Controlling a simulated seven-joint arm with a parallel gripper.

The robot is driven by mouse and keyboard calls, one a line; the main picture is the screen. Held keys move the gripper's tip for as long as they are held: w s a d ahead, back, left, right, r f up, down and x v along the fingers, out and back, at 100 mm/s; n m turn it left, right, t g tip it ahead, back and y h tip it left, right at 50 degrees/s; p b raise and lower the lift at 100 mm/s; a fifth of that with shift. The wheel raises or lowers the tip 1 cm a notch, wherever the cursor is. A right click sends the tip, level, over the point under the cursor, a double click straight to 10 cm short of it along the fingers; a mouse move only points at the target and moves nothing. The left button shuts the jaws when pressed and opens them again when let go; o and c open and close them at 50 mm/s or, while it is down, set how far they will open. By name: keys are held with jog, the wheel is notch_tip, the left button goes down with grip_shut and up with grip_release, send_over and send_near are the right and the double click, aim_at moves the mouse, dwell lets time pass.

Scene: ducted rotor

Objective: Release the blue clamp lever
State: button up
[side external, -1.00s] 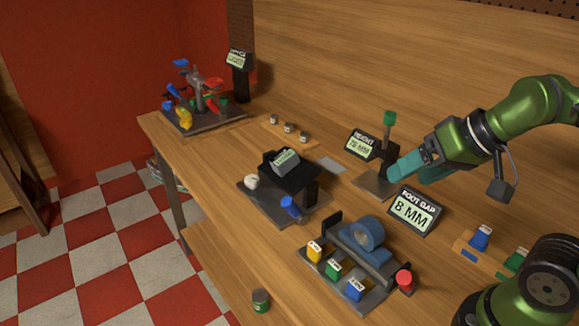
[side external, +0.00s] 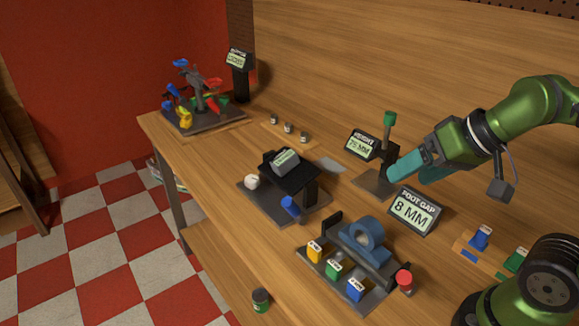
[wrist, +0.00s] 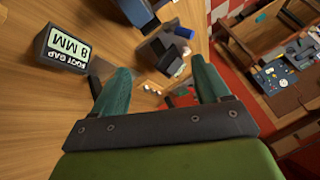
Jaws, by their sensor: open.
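A blue lever-like piece (side external: 291,207) sticks out at the front of the dark middle fixture (side external: 259,199). It could be the clamp lever. A blue cylinder end (wrist: 183,32) shows in the wrist view, probably the same piece. A second blue piece, a labelled tab (side external: 355,290), stands on the front fixture (side external: 371,300) beside a green and a yellow tab. My gripper (side external: 408,176) is open, with teal fingers and nothing between them. It is above the bench behind the foot gap sign, apart from both blue pieces. It also shows in the wrist view (wrist: 160,66).
The foot gap sign (side external: 414,211) reads 8 MM and stands close to my gripper. A height post (side external: 388,140) with a green top is beside the fingers. A multicoloured stand (side external: 198,95) is far left. Bare bench lies between fixtures.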

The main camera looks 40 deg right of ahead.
jog(key=c, duration=0.3)
jog(key=shift+w+a+f+n+g, duration=0.15)
jog(key=shift+w+f+n+g, duration=0.1)
jog(key=shift+n+g, duration=0.2)
jog(key=shift+c, duration=0.4)
jog(key=n+t+h, duration=0.3)
jog(key=n+h, duration=1.5)
jog(key=n, duration=1.2)
send_near(294, 203)
jog(key=x, duration=0.4)
jog(key=f+x, duration=0.1)
jog(key=x, duration=0.3)
jog(key=f+x, duration=0.1)
jog(key=x, duration=0.3)
jog(key=shift+w+f, duration=0.1)
jog(key=shift+w, duration=0.3)
jog(key=shift+c, duration=0.3)
